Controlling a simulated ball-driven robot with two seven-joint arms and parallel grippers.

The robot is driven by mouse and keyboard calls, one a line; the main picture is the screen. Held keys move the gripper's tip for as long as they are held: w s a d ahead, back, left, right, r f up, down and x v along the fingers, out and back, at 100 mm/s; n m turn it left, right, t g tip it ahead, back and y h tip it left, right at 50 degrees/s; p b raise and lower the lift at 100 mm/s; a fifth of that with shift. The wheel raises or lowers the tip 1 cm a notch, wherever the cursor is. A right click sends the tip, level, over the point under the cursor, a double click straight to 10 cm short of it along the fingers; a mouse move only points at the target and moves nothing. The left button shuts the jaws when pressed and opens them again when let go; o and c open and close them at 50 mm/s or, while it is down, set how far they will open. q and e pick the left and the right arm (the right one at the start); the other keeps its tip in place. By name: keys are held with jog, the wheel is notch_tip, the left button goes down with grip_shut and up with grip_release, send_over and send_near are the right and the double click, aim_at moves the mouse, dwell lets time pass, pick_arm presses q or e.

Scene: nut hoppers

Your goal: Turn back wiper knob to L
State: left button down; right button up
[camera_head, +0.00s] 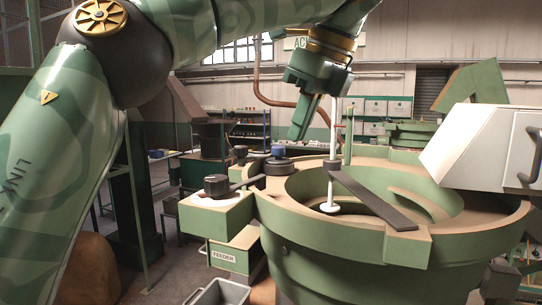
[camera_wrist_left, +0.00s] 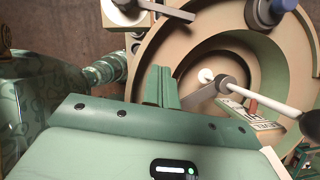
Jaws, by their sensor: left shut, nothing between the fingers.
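My left gripper (camera_head: 299,130) is shut and empty, fingers pointing down, above the back left of the green bowl hopper (camera_head: 330,245). In the left wrist view its fingers (camera_wrist_left: 160,86) show together over the bowl. A black round knob (camera_head: 216,184) sits on a pale plate at the hopper's left front. A dark knob with a blue top (camera_head: 278,160) sits on the rim behind it, and another small dark knob (camera_head: 240,152) is farther back. I cannot tell which is the back wiper knob; no L mark is readable. My right gripper is not in view.
A white upright rod (camera_head: 334,130) stands inside the bowl close to my fingers. A dark flat bar (camera_head: 372,197) crosses the bowl. A white box cover (camera_head: 480,150) stands at right. A grey bin (camera_head: 218,293) stands below the feeder plate.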

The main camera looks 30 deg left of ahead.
pick_arm(q)
jog(key=x, duration=0.3)
jog(key=b+x, duration=0.1)
jog(key=x, duration=0.6)
jog(key=shift+a, duration=0.35)
jog(key=a, duration=0.1)
jog(key=a+p, duration=0.1)
jog(key=a, duration=0.1)
jog(key=shift+r, duration=0.3)
jog(key=shift+a, duration=0.35)
jog(key=shift+f, duration=0.1)
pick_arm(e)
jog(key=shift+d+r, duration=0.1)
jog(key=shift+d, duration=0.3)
pick_arm(q)
jog(key=shift+w+d, duration=0.1)
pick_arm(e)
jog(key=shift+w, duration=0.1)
